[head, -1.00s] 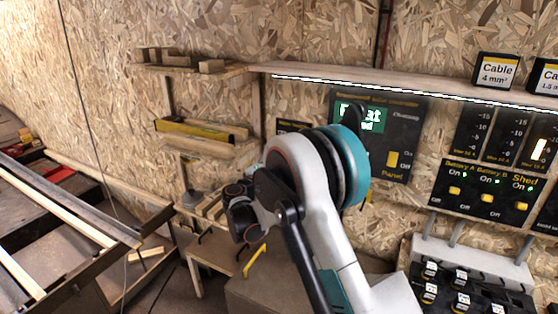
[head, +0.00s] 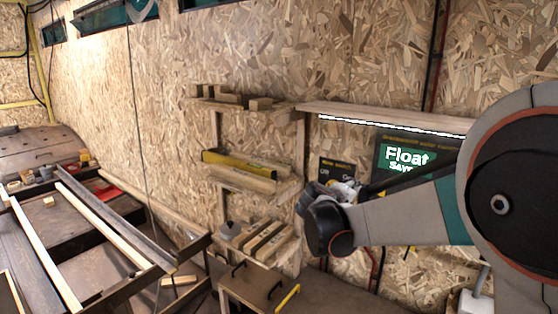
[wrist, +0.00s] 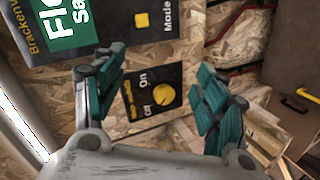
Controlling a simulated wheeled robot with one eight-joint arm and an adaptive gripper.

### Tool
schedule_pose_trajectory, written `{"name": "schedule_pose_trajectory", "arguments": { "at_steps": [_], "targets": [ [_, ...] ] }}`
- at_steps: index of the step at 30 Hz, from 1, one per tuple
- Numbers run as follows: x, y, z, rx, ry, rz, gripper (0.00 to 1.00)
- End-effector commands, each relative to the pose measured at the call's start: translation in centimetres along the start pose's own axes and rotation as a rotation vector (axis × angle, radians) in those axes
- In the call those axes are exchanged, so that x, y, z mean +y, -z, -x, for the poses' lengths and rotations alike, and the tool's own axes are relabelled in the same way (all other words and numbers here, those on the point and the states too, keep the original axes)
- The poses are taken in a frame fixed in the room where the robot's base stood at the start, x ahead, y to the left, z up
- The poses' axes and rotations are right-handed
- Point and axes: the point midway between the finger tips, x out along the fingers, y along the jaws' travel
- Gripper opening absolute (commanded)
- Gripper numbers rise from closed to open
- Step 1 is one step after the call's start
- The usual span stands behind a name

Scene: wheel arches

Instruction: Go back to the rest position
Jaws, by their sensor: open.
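My gripper (wrist: 160,100) shows in the wrist view with its two green-padded fingers spread apart and nothing between them. Behind the gap is a black panel with a yellow rotary knob (wrist: 163,94) marked On and Off. In the head view my arm reaches in from the right, and its wrist end is in front of the wall near the small black switch panel (head: 337,171). The fingertips cannot be made out clearly there. The charge controller panel (head: 402,155) with a green "Float" screen is partly hidden by my arm.
A wall shelf (head: 390,117) with a light strip runs above the panels. Small shelves hold wood blocks (head: 228,97) and a yellow spirit level (head: 238,165). A wooden box with a yellow handle (head: 262,285) stands below. A metal frame with wooden strips (head: 100,225) lies at the left.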

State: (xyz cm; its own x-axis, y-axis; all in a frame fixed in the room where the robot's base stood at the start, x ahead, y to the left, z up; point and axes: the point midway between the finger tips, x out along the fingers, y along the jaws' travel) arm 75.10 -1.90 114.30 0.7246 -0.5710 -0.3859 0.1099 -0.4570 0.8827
Motion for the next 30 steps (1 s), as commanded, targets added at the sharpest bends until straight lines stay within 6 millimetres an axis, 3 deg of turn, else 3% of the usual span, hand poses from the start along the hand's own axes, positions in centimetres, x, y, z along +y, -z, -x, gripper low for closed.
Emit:
{"name": "schedule_pose_trajectory", "arguments": {
  "at_steps": [6, 14, 20, 30],
  "targets": [
    [1.3, -6.2, 4.7, -0.035, 0.15, -0.14, 0.66],
    [0.6, -13.0, 10.9, -0.068, 0.325, -0.313, 0.66],
    [-1.3, -17.8, 16.0, -0.09, 0.456, -0.451, 0.66],
    [-6.6, -24.3, 23.9, -0.112, 0.664, -0.686, 0.66]
  ]
}}
